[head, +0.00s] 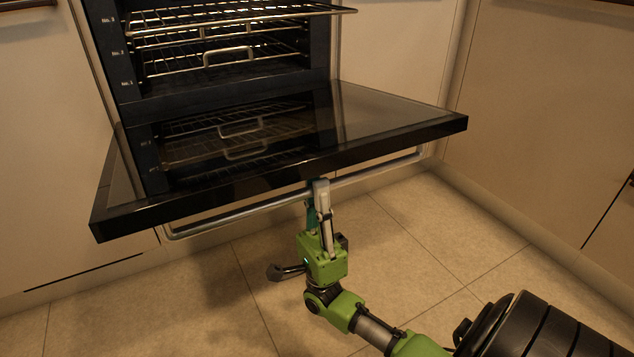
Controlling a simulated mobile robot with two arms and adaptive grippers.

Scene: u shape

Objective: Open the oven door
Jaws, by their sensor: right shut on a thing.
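The oven door (390,118) is swung down and out, its dark glass inner face turned up and close to level. Its metal handle bar (235,215) runs along the underside near the front edge. My right gripper (318,192) comes up from below and is shut on the handle bar, a little right of its middle. The oven cavity (220,50) stands open behind the door, with wire racks (230,57) inside. My left gripper is not in view.
White cabinet fronts (395,45) flank the oven, and more cabinets (550,110) stand along the right. The tiled floor (420,235) below the door is clear apart from my arm.

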